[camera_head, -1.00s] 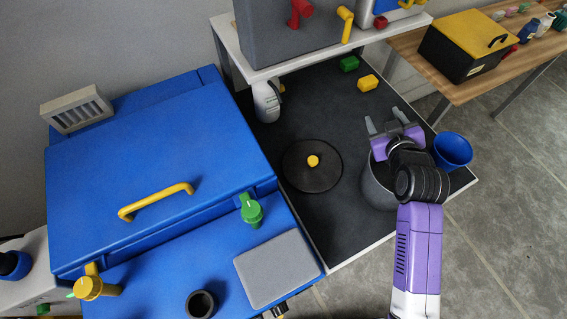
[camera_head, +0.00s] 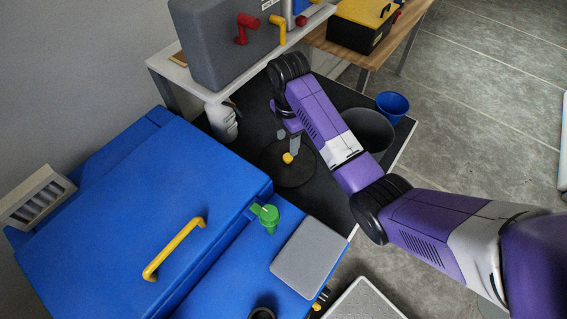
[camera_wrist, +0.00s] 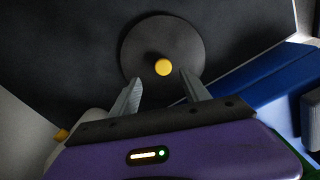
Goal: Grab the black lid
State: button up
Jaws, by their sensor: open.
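The black lid (camera_head: 287,176) is a flat round disc with a yellow knob (camera_head: 288,157), lying on the dark table top. In the wrist view the lid (camera_wrist: 142,42) is just beyond my fingertips, and its knob (camera_wrist: 163,67) is nearly in line with the gap between them. My gripper (camera_head: 288,143) points down over the lid, close above the knob. In the wrist view my gripper (camera_wrist: 160,82) is open with nothing between its fingers. My arm hides part of the lid's far side in the head view.
A white spray bottle (camera_head: 222,122) stands at the left. The blue cabinet (camera_head: 130,215) borders the table; a raised shelf (camera_head: 170,72) lies behind.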

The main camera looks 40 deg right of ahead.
aim_at(288, 157)
jog(key=f, duration=0.4)
jog(key=f+p, duration=0.1)
jog(key=f, duration=0.1)
jog(key=shift+s+a+f, duration=0.15)
jog(key=shift+s+f, duration=0.05)
jog(key=shift+s, duration=0.1)
grip_shut()
